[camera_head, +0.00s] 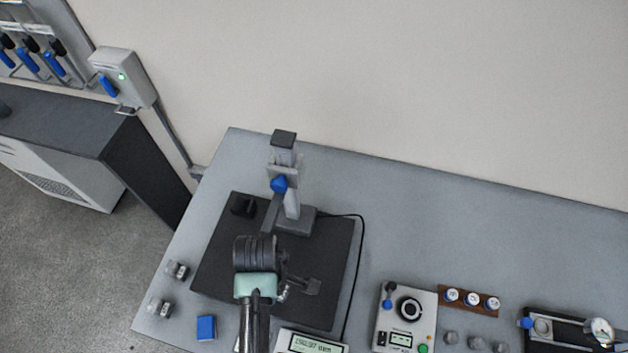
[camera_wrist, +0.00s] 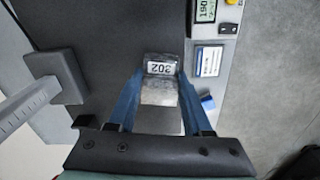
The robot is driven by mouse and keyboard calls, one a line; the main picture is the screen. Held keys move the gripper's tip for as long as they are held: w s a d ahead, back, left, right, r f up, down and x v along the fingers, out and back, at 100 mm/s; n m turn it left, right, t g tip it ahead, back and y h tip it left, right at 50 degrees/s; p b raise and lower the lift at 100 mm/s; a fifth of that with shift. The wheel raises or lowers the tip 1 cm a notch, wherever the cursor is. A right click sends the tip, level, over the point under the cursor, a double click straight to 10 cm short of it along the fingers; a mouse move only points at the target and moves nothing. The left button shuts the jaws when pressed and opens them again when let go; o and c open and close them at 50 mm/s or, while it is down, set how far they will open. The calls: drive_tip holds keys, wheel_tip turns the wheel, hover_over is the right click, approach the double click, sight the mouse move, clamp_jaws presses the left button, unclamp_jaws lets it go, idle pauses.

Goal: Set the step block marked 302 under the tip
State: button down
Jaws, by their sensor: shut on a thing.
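My gripper (camera_wrist: 161,72) has blue fingers. It is shut on a grey metal step block (camera_wrist: 160,92) with a white number label, which lies between the fingers over the dark plate (camera_wrist: 105,30). The label's digits are small and the first one is doubtful: it looks like 202 or 302. In the head view my wrist covers most of the block. The measuring stand (camera_head: 287,185), with a blue knob, rises from the back of the dark plate (camera_head: 225,285). I cannot make out its tip in either view. In the wrist view the stand (camera_wrist: 20,112) is at the left.
Two small blocks (camera_head: 177,270) (camera_head: 160,308) sit at the bench's left edge. A blue item (camera_head: 206,327) lies in front of the plate. A digital readout (camera_head: 312,342), a cable and a control box (camera_head: 406,318) are to the right. The bench's back right is clear.

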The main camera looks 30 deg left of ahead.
drive_tip(key=shift+s+a+r+n, duration=0.25)
drive_tip(key=shift+s+a+n, duration=0.55)
drive_tip(key=shift+s+n, duration=0.1)
wheel_tip(320, 180, down, 4)
drive_tip(key=b, duration=0.4)
drive_tip(key=shift+w+d+f+b, duration=0.1)
drive_tip(key=shift+w+f+b, duration=0.05)
drive_tip(key=shift+f+b, duration=0.65)
drive_tip(key=shift+f, duration=0.4)
drive_tip(key=shift+f, duration=0.55)
idle(0.4)
unclamp_jaws()
idle(0.5)
